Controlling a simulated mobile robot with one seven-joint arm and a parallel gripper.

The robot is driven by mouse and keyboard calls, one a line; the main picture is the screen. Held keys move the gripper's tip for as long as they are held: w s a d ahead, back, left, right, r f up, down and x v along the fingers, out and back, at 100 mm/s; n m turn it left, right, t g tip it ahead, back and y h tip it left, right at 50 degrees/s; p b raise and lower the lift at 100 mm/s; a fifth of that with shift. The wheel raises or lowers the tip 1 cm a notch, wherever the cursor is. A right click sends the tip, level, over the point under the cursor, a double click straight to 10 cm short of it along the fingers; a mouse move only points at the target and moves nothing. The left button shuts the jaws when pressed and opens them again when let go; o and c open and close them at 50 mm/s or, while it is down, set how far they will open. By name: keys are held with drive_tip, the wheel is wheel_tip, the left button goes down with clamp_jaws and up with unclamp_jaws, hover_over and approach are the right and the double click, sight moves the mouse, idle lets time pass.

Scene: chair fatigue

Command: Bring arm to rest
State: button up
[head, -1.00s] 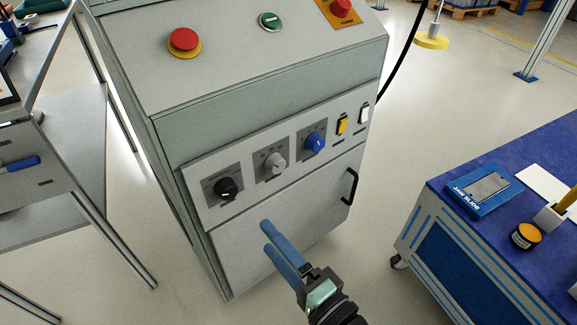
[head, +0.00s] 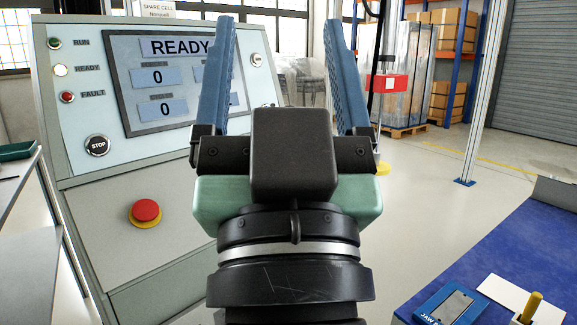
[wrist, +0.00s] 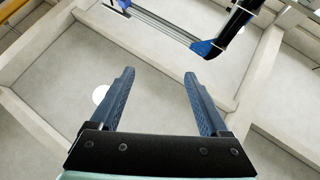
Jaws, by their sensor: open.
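My gripper (head: 283,80) stands upright in the middle of the head view, its two blue fingers spread apart and pointing up. Nothing is between them. In the wrist view the gripper (wrist: 158,95) is also open and empty, with the ceiling behind it. The control console (head: 90,215) stands behind it to the left, apart from it as far as I can tell. The gripper covers part of the console's screen (head: 160,75), which reads READY.
A red emergency button (head: 146,211) and a black STOP button (head: 97,145) are on the console. A blue-topped bench (head: 480,255) at the lower right carries a blue jaw slide box (head: 447,305). Wrapped pallets (head: 395,80) stand at the back. The floor between is clear.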

wheel_tip(320, 180, up, 41)
drive_tip(key=s+t+h+p, duration=0.1)
drive_tip(key=s+p, duration=0.1)
drive_tip(key=p, duration=3.6)
drive_tip(key=shift+s+d+f, duration=0.15)
drive_tip(key=shift+s+d, duration=0.05)
drive_tip(key=shift+s, duration=0.05)
